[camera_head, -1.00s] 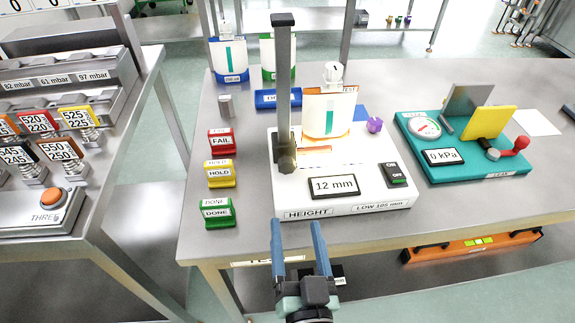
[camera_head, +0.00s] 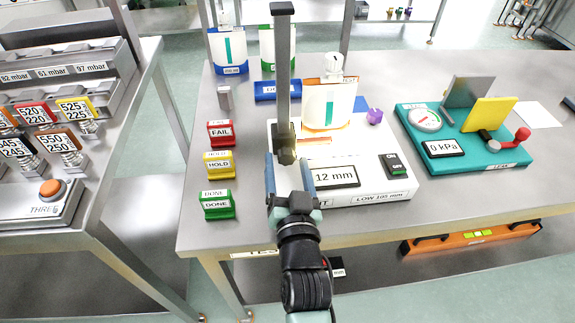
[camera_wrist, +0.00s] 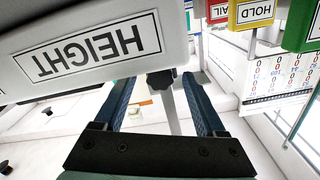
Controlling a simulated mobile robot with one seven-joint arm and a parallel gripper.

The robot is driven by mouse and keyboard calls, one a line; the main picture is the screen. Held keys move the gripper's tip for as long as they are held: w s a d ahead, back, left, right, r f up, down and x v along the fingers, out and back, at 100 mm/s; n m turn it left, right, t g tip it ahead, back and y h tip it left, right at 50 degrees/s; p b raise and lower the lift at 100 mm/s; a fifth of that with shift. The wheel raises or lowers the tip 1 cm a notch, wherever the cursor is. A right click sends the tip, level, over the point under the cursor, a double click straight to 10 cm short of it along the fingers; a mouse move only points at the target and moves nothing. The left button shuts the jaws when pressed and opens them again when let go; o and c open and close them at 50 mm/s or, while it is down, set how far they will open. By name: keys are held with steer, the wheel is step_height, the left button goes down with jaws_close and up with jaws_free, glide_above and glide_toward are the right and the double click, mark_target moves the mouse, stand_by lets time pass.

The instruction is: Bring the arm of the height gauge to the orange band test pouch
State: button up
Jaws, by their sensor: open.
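The height gauge has a white base (camera_head: 375,160), a grey upright column (camera_head: 283,65) and a dark slider with a knob (camera_head: 286,146) low on the column. The gauge's arm is hard to make out. Its display (camera_head: 335,177) reads 12 mm. The orange band test pouch (camera_head: 327,108), white with a teal stripe, stands upright on the base, right of the column. My gripper (camera_head: 287,166) is open, just in front of the knob, with a finger to each side. In the wrist view the knob (camera_wrist: 160,80) shows between the open fingers; I cannot tell whether they touch it.
FAIL, HOLD and DONE blocks (camera_head: 219,164) stand left of the gauge. A teal pressure tester (camera_head: 465,155) with a yellow plate stands to the right, and a purple knob-like piece (camera_head: 375,116) lies behind the base. Blue and green pouches (camera_head: 229,50) stand at the back left.

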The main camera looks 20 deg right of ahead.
jaws_close()
step_height(320, 180, up, 9)
steer(key=p, duration=0.7)
steer(key=shift+p, duration=0.35)
jaws_free()
steer(key=shift+f, duration=0.1)
steer(key=v, duration=1.3)
steer(key=shift+b, duration=0.45)
